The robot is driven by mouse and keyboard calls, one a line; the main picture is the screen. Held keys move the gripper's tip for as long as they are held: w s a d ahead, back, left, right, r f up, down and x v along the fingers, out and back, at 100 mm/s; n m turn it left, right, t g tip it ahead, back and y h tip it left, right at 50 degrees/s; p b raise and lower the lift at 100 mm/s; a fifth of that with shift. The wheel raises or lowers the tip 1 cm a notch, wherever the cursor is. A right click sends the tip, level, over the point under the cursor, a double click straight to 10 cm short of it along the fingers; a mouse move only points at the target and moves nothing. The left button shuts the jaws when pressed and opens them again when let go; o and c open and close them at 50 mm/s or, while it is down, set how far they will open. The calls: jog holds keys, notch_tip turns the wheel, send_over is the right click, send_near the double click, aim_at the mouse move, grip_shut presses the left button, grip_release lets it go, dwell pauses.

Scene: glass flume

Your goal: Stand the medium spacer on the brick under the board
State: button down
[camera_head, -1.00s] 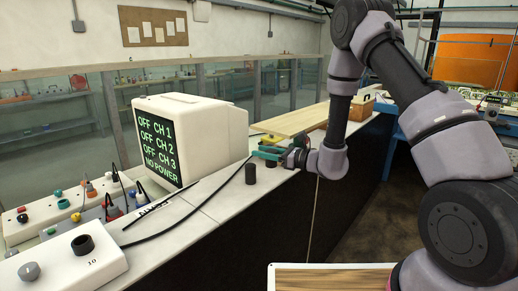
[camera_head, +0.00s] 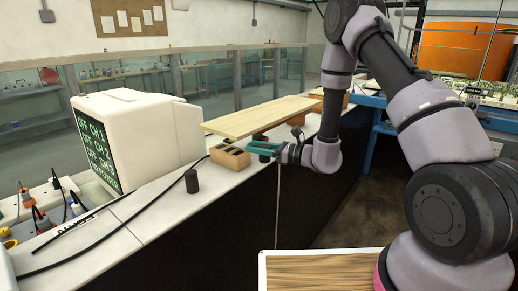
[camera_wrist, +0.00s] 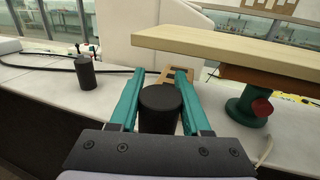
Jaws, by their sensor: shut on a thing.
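My gripper (camera_wrist: 160,98) is shut on a black cylinder (camera_wrist: 160,108), which looks like the medium spacer and stands upright between the teal fingers. In the head view my gripper (camera_head: 263,148) is at the counter edge, just right of a slotted wooden block and near the board. The pale wooden board (camera_head: 262,116) lies raised above the counter; it also shows in the wrist view (camera_wrist: 235,50), ahead and right of the held cylinder. A reddish-brown slab (camera_wrist: 265,80), possibly the brick, shows under the board above a green support with a red knob (camera_wrist: 248,106).
Another black cylinder (camera_head: 192,181) stands on the counter left of my gripper. The slotted wooden block (camera_head: 230,156) sits by the board's near end. A white monitor (camera_head: 140,135) and a black cable (camera_head: 95,243) occupy the counter to the left.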

jog(key=shift+w+a, duration=1.15)
jog(key=shift+a, duration=0.4)
jog(key=shift+w+a, duration=1.2)
jog(key=shift+a, duration=0.3)
jog(key=shift+w+a, duration=1.15)
jog(key=shift+a, duration=0.4)
jog(key=shift+f, duration=0.25)
jog(key=shift+c, duration=1.4)
grip_release()
